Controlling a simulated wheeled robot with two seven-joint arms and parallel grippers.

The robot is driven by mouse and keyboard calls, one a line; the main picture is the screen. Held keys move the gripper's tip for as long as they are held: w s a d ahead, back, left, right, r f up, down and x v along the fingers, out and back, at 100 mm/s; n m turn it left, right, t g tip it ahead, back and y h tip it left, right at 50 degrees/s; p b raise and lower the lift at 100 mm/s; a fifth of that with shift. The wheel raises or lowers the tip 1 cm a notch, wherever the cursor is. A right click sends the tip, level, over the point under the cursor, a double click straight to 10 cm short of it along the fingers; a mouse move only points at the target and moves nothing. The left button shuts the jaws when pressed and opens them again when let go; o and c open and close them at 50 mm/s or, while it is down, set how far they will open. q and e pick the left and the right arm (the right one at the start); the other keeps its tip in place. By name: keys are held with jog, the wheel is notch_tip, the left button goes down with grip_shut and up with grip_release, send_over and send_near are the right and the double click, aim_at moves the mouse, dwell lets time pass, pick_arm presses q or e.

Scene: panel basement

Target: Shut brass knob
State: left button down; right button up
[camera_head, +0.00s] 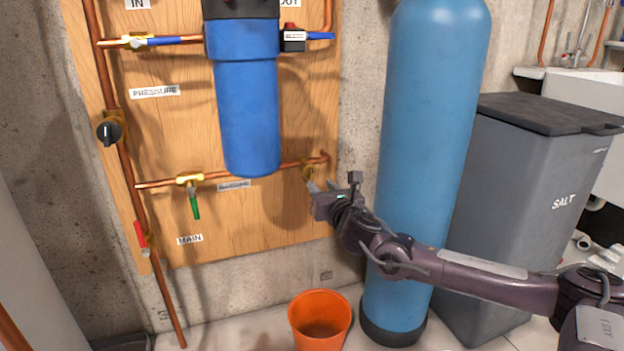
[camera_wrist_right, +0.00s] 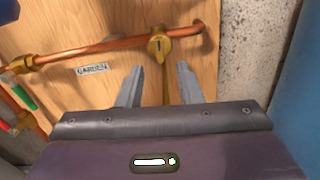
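The brass knob (camera_head: 307,171) sits on the right end of the horizontal copper pipe low on the wooden board. In the right wrist view the brass knob (camera_wrist_right: 159,47) is round with a short dark upright mark. A thin brass part runs down below it, between my fingers. My right gripper (camera_head: 322,187) is just below and to the right of the knob. In the wrist view my right gripper (camera_wrist_right: 159,72) is open, with its two fingers apart, empty, and the knob beyond the tips. No contact shows. My left gripper is out of view.
The blue filter housing (camera_head: 248,115) hangs left of the knob. A green-handled valve (camera_head: 194,205) and a red-handled one (camera_head: 140,234) are further left. The blue tank (camera_head: 430,130) stands close on the right, beside a grey salt bin (camera_head: 520,210). An orange bucket (camera_head: 320,320) stands below.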

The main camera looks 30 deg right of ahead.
aim_at(312, 175)
jog(key=b+x, duration=0.1)
jog(key=x, duration=0.5)
jog(key=shift+b, duration=0.3)
jog(key=shift+c, duration=0.3)
grip_shut()
